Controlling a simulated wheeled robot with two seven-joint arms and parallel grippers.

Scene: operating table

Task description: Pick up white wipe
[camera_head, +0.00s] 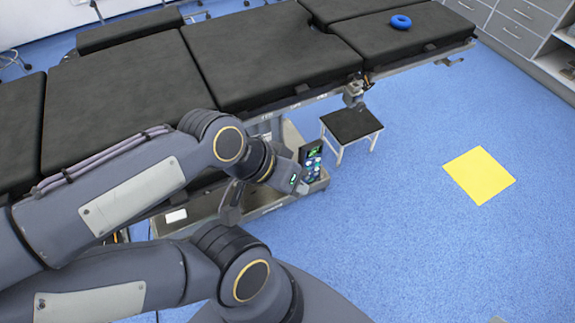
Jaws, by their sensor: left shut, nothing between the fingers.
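A small white rectangle (176,216), which looks like the white wipe, lies on the low dark base under the operating table (130,85). It shows left of centre, between my two arm links. My left gripper (232,208) hangs low beside the table's side, to the right of the white rectangle and apart from it. Its fingers are small and dark here; they are shut and empty. My right gripper is not in view.
A blue ring (400,22) lies on the table's far right end. A black-topped stool (352,126) stands beside the table. A yellow square (479,175) lies on the open blue floor at right. Grey cabinets (520,30) stand at the upper right.

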